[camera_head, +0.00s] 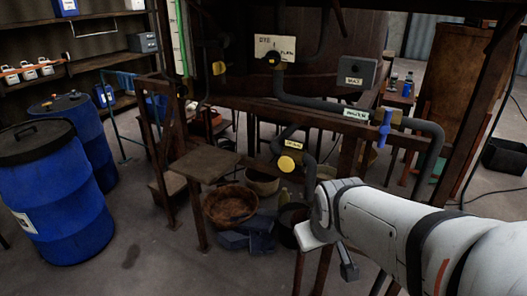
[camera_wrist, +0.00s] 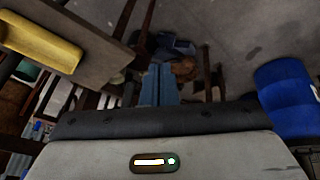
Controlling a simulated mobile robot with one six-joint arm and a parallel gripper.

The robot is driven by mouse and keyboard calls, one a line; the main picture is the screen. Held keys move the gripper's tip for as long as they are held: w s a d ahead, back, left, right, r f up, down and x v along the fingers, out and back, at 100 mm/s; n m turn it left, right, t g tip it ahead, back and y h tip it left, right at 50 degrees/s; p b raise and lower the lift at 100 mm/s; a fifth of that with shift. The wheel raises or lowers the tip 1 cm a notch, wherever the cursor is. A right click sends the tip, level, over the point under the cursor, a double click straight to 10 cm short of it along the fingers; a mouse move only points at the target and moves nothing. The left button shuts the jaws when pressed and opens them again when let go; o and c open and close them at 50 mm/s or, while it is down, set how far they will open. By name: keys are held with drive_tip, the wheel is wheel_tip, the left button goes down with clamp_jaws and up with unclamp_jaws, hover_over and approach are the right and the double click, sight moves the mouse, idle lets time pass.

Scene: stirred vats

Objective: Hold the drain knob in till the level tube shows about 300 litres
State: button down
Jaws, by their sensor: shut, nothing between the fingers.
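A round yellow knob (camera_head: 287,163) sits on a dark pipe below the frame in the head view, with a small pale label (camera_head: 293,143) above it. The label is too small to read surely; this may be the drain knob. The level tube (camera_head: 180,38) is a pale upright strip with green at the upper left; I cannot read its level. My gripper is shut and empty in the wrist view (camera_wrist: 159,82), its fingers together over the floor. In the head view my wrist is right of and below the yellow knob, apart from it.
A blue valve handle (camera_head: 384,128) is on the pipe at right. A grey box (camera_head: 356,76) is above it. A brown basin (camera_head: 230,205) stands on the floor under the frame. Blue drums (camera_head: 55,190) stand at left. Some floor between drums and frame is clear.

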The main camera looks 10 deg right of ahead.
drive_tip(key=w+f+n+t+y+b, duration=0.1)
drive_tip(key=w+n+t+y+b, duration=0.1)
drive_tip(key=w+n+t, duration=0.4)
drive_tip(key=w+f+n+t+y+b, duration=0.1)
drive_tip(key=w+n+t+b, duration=0.3)
drive_tip(key=w+n, duration=0.7)
drive_tip(key=shift+w+f+t+y, duration=0.25)
drive_tip(key=shift+w+t+y, duration=0.15)
drive_tip(key=shift+t+y, duration=0.5)
drive_tip(key=shift+a, duration=0.1)
approach(282, 165)
drive_tip(key=w+a, duration=0.2)
drive_tip(key=a, duration=0.2)
drive_tip(key=shift+w+d+f+p, duration=0.15)
drive_tip(key=shift+w+d+p, duration=0.25)
drive_tip(key=shift+w+d, duration=0.35)
drive_tip(key=shift+w+d+f+p, duration=0.1)
drive_tip(key=shift+w+d+p, duration=0.4)
drive_tip(key=shift+w, duration=0.45)
